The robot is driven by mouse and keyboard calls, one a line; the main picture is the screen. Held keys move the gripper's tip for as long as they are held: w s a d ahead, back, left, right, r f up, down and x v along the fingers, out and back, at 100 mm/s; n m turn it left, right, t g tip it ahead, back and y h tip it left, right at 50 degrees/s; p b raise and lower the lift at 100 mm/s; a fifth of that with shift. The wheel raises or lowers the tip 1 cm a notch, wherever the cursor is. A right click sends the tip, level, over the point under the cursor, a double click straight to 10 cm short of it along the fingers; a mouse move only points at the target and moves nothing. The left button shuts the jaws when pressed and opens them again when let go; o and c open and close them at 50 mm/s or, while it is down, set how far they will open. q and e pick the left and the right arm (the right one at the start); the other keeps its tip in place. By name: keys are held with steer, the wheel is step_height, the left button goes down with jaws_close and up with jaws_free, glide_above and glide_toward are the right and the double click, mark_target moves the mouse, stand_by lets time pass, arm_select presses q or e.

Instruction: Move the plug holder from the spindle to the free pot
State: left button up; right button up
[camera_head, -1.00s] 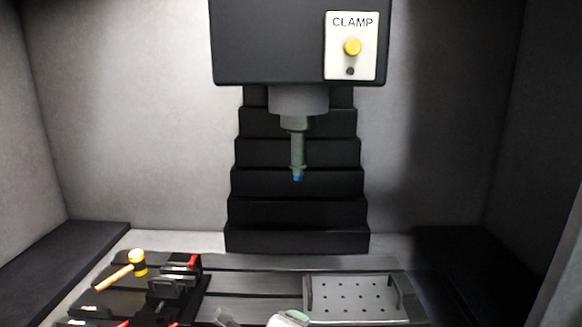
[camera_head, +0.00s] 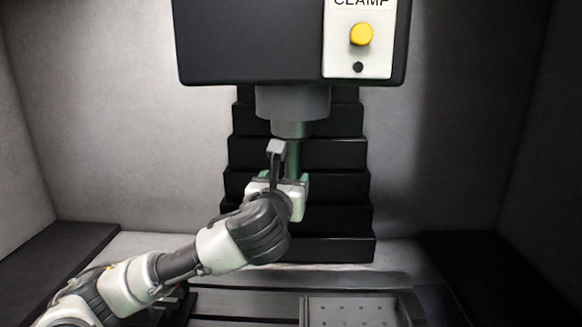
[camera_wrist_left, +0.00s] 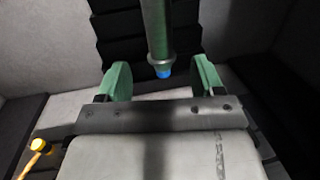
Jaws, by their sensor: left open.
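The plug holder (camera_head: 293,156) hangs upright from the grey spindle (camera_head: 292,103) under the black machine head. Its lower part is hidden by my left gripper in the head view. In the left wrist view the plug holder (camera_wrist_left: 157,30) shows as a dark greenish shaft with a blue tip. My left gripper (camera_head: 298,182) is open at the lower part of the plug holder. In the wrist view its two green fingers (camera_wrist_left: 162,68) appear on either side of the blue tip, with gaps on both sides. I cannot make out the free pot. My right gripper is not in view.
A clamp panel (camera_head: 358,40) with a yellow button is on the machine head. A perforated tray (camera_head: 306,312) lies on the bed at the front right. Black stepped covers (camera_head: 340,185) rise behind the spindle.

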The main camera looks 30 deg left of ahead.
mark_target(291, 171)
arm_select(q)
steer(key=shift+r+p+x, duration=0.2)
steer(key=shift+p+x, duration=0.1)
steer(key=shift+x, duration=0.6)
steer(key=x, duration=0.2)
steer(key=p+x, duration=0.1)
steer(key=x, duration=0.1)
steer(key=shift+f, duration=0.3)
steer(key=x, duration=0.2)
steer(key=shift+w+a+p, duration=0.1)
steer(key=shift+w+p, duration=0.25)
steer(key=shift+p, duration=0.05)
steer(key=shift+w+f, duration=0.1)
steer(key=shift+f, duration=0.05)
steer(key=shift+c, duration=0.8)
steer(key=c, duration=1)
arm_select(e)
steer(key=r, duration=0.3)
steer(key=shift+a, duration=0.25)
arm_select(q)
jaws_close()
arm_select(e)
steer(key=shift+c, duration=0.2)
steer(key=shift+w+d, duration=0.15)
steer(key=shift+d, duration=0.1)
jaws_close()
